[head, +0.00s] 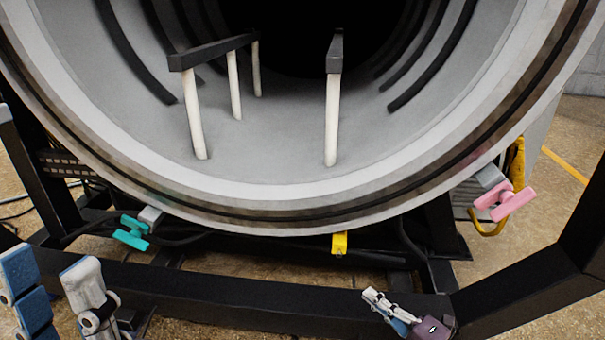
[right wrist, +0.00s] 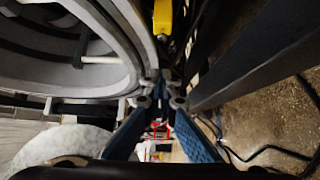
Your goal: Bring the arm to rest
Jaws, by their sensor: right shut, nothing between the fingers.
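My right gripper (head: 372,293) is low in the head view, right of centre, in front of the black frame beam. Its fingers are together and hold nothing. In the right wrist view the two blue-padded fingers converge to their tips (right wrist: 163,84), with no object between them. My left gripper (head: 48,260) is at the lower left of the head view. Its blue-padded fingers stand apart, and the gap between them is empty. Much of both arms is outside the head view.
The round furnace mouth (head: 235,192) is open, with dark bars on white posts (head: 332,120) inside. A teal handle (head: 132,232), yellow block (head: 339,243) and pink handle (head: 505,200) sit around its lower rim. A black frame beam (head: 230,287) crosses in front.

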